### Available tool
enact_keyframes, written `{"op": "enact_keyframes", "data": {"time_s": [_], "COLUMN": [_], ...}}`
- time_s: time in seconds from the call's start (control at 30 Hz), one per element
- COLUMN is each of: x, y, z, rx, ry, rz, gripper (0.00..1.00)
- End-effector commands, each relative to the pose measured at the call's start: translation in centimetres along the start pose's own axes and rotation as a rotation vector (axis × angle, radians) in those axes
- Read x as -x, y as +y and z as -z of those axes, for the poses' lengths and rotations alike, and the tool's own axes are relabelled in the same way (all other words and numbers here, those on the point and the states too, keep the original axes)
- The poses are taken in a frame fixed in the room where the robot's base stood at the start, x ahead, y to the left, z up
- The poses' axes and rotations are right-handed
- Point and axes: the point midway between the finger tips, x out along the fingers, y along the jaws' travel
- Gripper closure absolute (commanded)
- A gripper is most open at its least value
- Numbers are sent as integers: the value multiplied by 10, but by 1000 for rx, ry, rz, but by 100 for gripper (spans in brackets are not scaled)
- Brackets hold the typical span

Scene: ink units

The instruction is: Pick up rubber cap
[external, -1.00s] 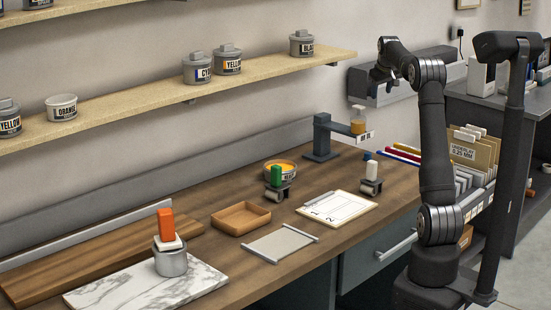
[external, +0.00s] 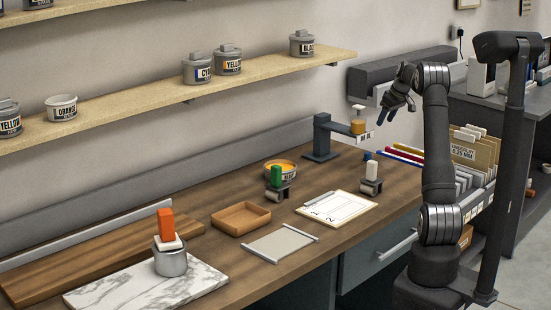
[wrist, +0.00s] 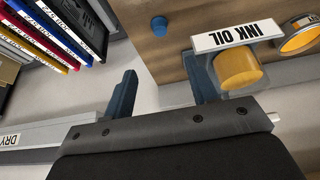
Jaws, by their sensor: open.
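A small blue cap (wrist: 159,26), which I take to be the rubber cap, sits on the wooden bench in the wrist view, near its top edge. In the external view a small blue spot (external: 368,155) shows on the bench just behind the white-handled roller. My gripper (wrist: 163,88) is open and empty, its two dark blue fingers apart. The cap lies beyond the fingertips, roughly in line with the gap. In the external view my gripper (external: 387,115) hangs in the air, pointing down, above the back right of the bench and right of the ink oil stand.
The ink oil stand (external: 320,140) holds an amber bottle (external: 358,127) close to my gripper; its label (wrist: 237,33) is beside my right finger in the wrist view. Coloured folders (wrist: 60,30) lie at left. A white-handled roller (external: 371,178) and a clipboard (external: 337,207) are nearby.

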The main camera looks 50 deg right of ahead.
Motion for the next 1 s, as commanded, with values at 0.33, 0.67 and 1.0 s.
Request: {"op": "enact_keyframes", "data": {"time_s": [0.33,0.67,1.0], "x": [-73,-116,-150], "y": [0,0,0], "z": [-1,0,2], "rx": [0,1,0], "ry": [-3,0,-2], "rz": [2,-1,1], "gripper": [47,47,47]}}
